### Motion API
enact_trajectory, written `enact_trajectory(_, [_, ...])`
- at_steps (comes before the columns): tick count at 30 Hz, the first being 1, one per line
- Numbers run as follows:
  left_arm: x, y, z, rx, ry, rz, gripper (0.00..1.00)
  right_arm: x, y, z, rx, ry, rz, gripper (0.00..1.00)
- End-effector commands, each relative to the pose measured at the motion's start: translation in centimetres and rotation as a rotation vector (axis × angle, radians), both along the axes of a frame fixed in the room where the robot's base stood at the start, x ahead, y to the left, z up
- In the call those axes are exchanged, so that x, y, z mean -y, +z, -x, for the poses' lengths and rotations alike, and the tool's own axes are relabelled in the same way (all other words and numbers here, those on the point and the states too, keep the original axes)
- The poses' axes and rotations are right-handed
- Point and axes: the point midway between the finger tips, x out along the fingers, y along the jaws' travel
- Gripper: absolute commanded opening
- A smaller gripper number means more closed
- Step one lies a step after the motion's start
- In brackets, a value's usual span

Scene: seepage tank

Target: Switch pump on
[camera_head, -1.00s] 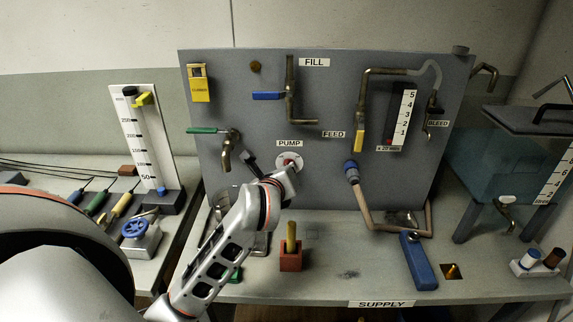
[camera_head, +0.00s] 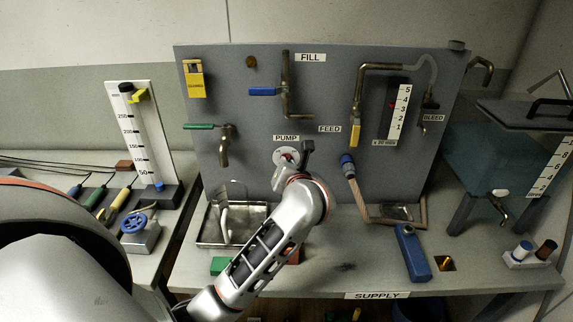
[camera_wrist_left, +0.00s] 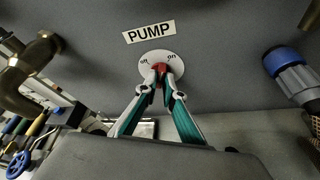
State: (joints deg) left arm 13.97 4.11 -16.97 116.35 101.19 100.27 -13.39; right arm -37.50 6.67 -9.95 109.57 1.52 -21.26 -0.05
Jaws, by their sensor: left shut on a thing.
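The PUMP switch is a white round dial (camera_head: 281,155) with a red knob, under the PUMP label (camera_head: 286,138) on the grey panel. The left wrist view shows the dial (camera_wrist_left: 172,61) with small markings on it and the red knob (camera_wrist_left: 160,68) at its middle. My left gripper (camera_wrist_left: 160,76) is shut on the red knob, one finger on each side. In the head view my left gripper (camera_head: 287,172) reaches up to the dial from below and hides part of it. The fingers cover much of the knob, so I cannot tell its setting.
A blue-handled FILL valve (camera_head: 264,92) and a green-handled tap (camera_head: 200,126) are on the panel. A metal tray (camera_head: 212,238) and a blue block (camera_head: 414,254) lie on the bench.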

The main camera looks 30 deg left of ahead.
Motion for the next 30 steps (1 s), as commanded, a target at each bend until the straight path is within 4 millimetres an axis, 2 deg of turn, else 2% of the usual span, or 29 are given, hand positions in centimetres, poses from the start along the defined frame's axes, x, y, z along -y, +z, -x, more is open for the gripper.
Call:
enact_trajectory(12, [0.29, -0.33, -0.12, -0.145, -0.001, -0.229, 0.0, 0.15, -0.05, 0.05, -0.001, 0.002, 0.004, 0.3])
enact_trajectory(30, [0.25, -0.33, -0.13, -0.186, -0.001, -0.299, 0.0, 0.42, -0.15, 0.07, -0.003, 0.003, 0.009, 0.3])
